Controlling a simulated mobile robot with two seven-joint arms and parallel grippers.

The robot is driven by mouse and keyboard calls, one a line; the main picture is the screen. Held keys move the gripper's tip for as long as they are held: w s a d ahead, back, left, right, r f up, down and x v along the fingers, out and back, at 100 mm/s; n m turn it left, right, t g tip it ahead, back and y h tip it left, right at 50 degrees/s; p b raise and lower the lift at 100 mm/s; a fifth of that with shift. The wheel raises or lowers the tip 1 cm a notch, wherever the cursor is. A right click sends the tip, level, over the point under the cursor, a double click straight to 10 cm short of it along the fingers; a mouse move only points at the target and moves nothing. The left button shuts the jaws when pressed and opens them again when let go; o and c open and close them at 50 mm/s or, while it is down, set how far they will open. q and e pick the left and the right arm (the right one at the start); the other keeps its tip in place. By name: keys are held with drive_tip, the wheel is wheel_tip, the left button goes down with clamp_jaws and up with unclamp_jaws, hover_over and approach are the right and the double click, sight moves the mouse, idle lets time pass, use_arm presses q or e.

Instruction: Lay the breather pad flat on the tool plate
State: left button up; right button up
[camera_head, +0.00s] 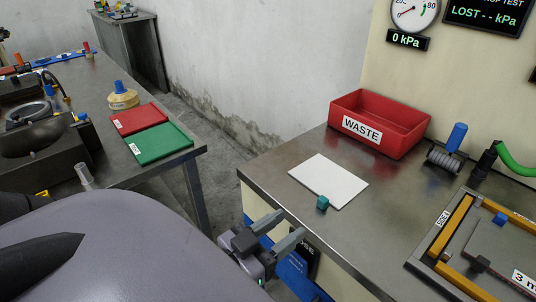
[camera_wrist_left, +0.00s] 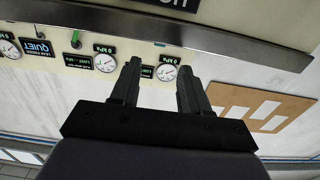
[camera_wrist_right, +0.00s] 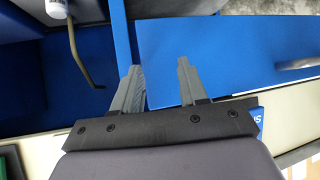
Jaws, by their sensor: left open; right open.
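The breather pad is probably the thin white sheet (camera_head: 328,180) lying flat on the steel bench. A small teal block (camera_head: 322,202) sits at its near edge. The tool plate appears to be the grey plate (camera_head: 508,248) inside the orange-edged frame at the lower right, cut off by the picture's edge. My left gripper (camera_head: 290,224) is open and empty, at the bench's front edge, apart from the pad and nearer the camera. It also shows open in the left wrist view (camera_wrist_left: 158,68). My right gripper (camera_wrist_right: 158,68) is open and empty over blue surfaces, outside the head view.
A red WASTE bin (camera_head: 378,128) stands behind the pad. A roller with a blue handle (camera_head: 452,142) and a green hose (camera_head: 514,160) lie beyond the frame. Bare bench lies between pad and frame. Red and green trays (camera_head: 160,144) are on the left table.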

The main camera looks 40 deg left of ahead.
use_arm(q)
drive_tip(key=shift+s+a, duration=0.15)
drive_tip(key=shift+s, duration=1.5)
drive_tip(key=f+g+p, duration=0.1)
drive_tip(key=f, duration=0.2)
drive_tip(key=d+f+g+p, duration=0.1)
drive_tip(key=f+p, duration=0.1)
drive_tip(key=f, duration=0.1)
drive_tip(key=w+d+f+g+p, duration=0.1)
drive_tip(key=f+g, duration=0.1)
drive_tip(key=f, duration=0.1)
drive_tip(key=shift+f, duration=0.35)
wheel_tip(320, 180, down, 7)
drive_tip(key=s+d+m+g+p, duration=0.1)
drive_tip(key=d+g+p, duration=0.1)
drive_tip(key=d+g, duration=0.1)
drive_tip(key=shift+s+g+h, duration=0.25)
drive_tip(key=shift+g+h, duration=0.05)
drive_tip(key=shift+a, duration=0.1)
